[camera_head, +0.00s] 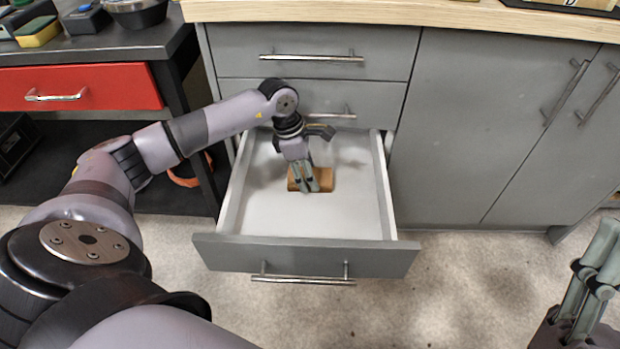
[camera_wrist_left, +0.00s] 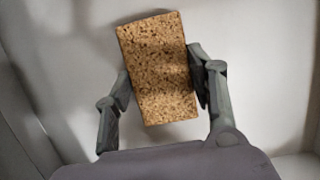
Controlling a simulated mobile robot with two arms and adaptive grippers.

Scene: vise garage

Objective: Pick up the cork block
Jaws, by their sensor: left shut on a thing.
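The cork block (camera_head: 325,180) is a brown speckled rectangular block in the open bottom drawer (camera_head: 350,222). My left gripper (camera_head: 309,186) reaches down into the drawer and is shut on the block. In the left wrist view the cork block (camera_wrist_left: 158,70) sits slightly tilted between the two fingers of the left gripper (camera_wrist_left: 160,88), one finger at each long side. I cannot tell whether the block touches the drawer floor. My right gripper (camera_head: 592,268) shows only in part at the right edge of the head view, and its fingertips are hard to judge.
The drawer's side walls and front panel surround my left gripper. Closed drawers (camera_head: 312,52) and a wooden worktop (camera_head: 400,14) are above. A closed cabinet (camera_head: 500,130) stands at the right. A dark bench with a red drawer (camera_head: 80,88) is at the left. The drawer floor around the block is clear.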

